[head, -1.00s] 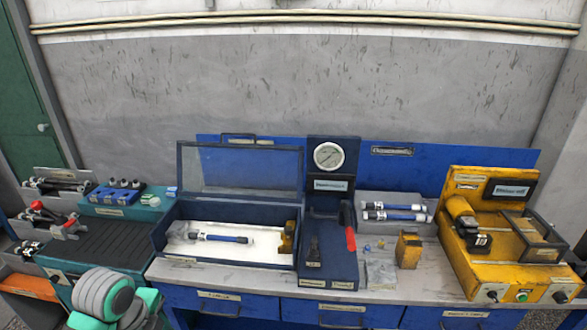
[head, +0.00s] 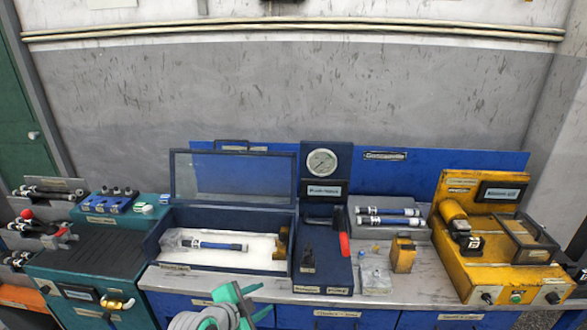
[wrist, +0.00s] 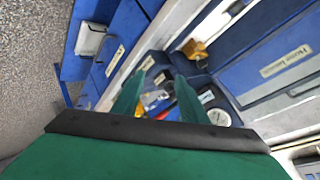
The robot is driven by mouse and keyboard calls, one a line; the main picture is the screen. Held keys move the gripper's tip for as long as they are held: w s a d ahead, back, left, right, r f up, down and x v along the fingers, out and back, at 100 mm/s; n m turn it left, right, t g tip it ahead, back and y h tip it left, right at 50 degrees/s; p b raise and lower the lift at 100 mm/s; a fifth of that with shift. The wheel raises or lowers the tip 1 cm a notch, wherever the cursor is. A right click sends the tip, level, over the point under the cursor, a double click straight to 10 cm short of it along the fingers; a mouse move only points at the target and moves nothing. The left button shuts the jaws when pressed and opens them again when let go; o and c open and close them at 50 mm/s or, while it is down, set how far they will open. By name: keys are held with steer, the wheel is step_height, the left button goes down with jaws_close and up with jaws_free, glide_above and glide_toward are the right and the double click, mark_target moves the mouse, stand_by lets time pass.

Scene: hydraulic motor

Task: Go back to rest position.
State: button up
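My gripper (head: 250,300) is at the bottom of the head view, in front of the bench's drawers. Its green fingers also show in the wrist view (wrist: 158,90), spread apart with nothing between them that I can see held; bench items show behind the gap. A dark blue open case (head: 225,262) with a clear lid holds a blue-and-white cylinder (head: 215,244) in a bag and a yellow block. The gripper is apart from the case and the bench.
A gauge stand (head: 322,230) with a red handle stands mid-bench. A grey tray with cylinders (head: 390,217), a yellow block (head: 402,255) and a yellow machine (head: 490,260) are to the right. A teal unit (head: 90,260) is at left. The bench's front edge is close.

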steer(key=s+d+f+n+t+y, duration=0.1)
steer(key=s+d+f+n+t, duration=0.2)
steer(key=d+n, duration=0.35)
steer(key=s+d+f+n+t+y, duration=0.1)
steer(key=s+d+f+n+t, duration=0.15)
steer(key=d+n, duration=0.35)
steer(key=s+d+f+n+y, duration=0.1)
steer(key=s+f+n, duration=0.15)
steer(key=s, duration=0.45)
steer(key=s+f+n+y, duration=0.1)
steer(key=s+f+y, duration=0.1)
steer(key=s+f, duration=0.35)
steer(key=s+a+r, duration=0.2)
steer(key=s, duration=0.9)
steer(key=s+a+r+m, duration=0.1)
steer(key=s+a+r, duration=0.1)
steer(key=s, duration=1)
steer(key=shift+a+r+m, duration=0.3)
steer(key=shift+r, duration=0.05)
steer(key=shift+a, duration=0.1)
